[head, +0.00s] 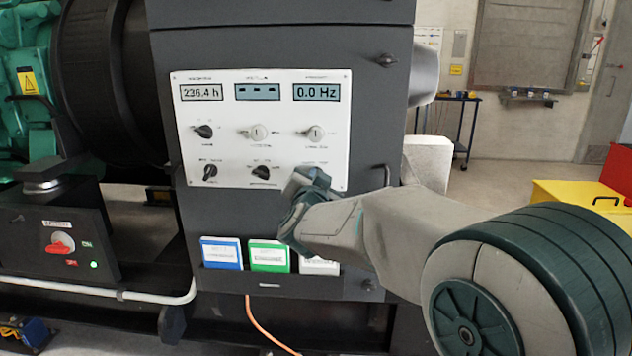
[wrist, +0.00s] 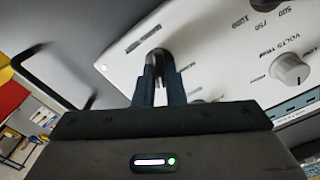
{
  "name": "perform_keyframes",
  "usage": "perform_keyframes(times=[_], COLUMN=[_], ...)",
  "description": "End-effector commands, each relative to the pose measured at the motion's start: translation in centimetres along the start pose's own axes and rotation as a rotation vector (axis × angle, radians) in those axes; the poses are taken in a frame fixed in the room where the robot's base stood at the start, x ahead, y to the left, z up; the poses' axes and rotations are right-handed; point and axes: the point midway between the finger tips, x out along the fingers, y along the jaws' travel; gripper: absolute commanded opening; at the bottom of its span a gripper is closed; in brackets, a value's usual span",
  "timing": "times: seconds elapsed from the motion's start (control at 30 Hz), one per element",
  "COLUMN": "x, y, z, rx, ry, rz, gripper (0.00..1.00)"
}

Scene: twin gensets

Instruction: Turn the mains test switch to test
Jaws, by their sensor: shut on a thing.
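The white control panel (head: 240,105) is on the front of the dark cabinet, with two rows of knobs below its displays. My gripper (head: 305,178) is at the panel's lower right corner and hides the knob there in the head view. In the wrist view my gripper (wrist: 159,82) has its two fingers closed around a small black knob (wrist: 157,54), taken to be the mains test switch. The label beside it is too blurred to read, and the knob's pointer direction is hidden by the fingers.
A grey volts trim knob (wrist: 290,68) is beside the gripper. A black cabinet handle (wrist: 45,80) is off the panel's edge. Blue, green and white booklets (head: 269,257) sit in a holder below. A red rotary switch (head: 61,246) is on a black box at left.

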Motion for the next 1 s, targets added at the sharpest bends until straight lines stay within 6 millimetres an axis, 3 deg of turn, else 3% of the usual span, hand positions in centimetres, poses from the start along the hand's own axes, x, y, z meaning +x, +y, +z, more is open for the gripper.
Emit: perform_keyframes(times=[0.3, 0.33, 0.4, 0.77, 1.0], x=[0.0, 0.0, 0.0, -0.5, -4.4], y=[0.0, 0.0, 0.0, -0.1, -0.2], z=[0.1, 0.1, 0.1, 0.0, -0.1], rx=[0.004, 0.004, 0.003, 0.002, 0.003], ry=[-0.002, -0.002, -0.002, -0.001, -0.001], rz=[0.0, 0.0, 0.0, -0.001, -0.002], gripper=[0.0, 0.15, 0.32, 0.32, 0.32])
